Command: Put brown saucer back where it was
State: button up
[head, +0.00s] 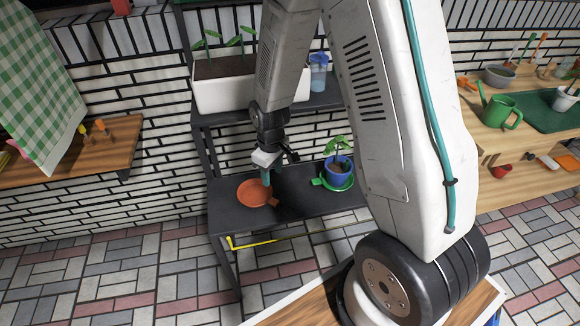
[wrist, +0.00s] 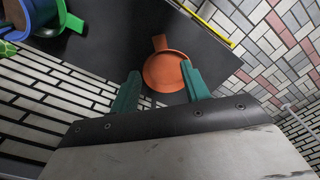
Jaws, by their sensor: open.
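The brown saucer (head: 251,193), orange-brown and round with a tab handle, lies flat on the dark lower shelf (head: 225,217). In the wrist view the saucer (wrist: 164,70) shows beyond and between the fingers, its tab pointing away from the gripper. My gripper (head: 266,178) is just above the saucer's right part in the head view. In the wrist view its two green fingers (wrist: 160,88) are spread apart with nothing held between them. I cannot tell whether a finger touches the saucer.
A blue pot with a plant (head: 338,168) stands on a green saucer (head: 333,184) to the right on the same shelf. A white planter (head: 230,95) and a blue cup (head: 318,72) stand on the shelf above. A yellow bar (head: 262,241) runs below the shelf's front edge.

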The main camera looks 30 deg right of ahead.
jog(key=s+r+m, duration=0.1)
jog(key=s+r, duration=0.4)
jog(key=r, duration=0.6)
jog(key=s+r+m, duration=0.2)
jog(key=s+r, duration=0.2)
jog(key=r, duration=0.6)
jog(key=s+r+m, duration=0.1)
jog(key=s+r, duration=0.4)
jog(key=s, duration=0.3)
jog(key=s+r+m+t, duration=0.1)
jog(key=s+r, duration=0.4)
jog(key=s, duration=0.3)
jog(key=shift+s+a, duration=0.25)
jog(key=shift+c, duration=0.3)
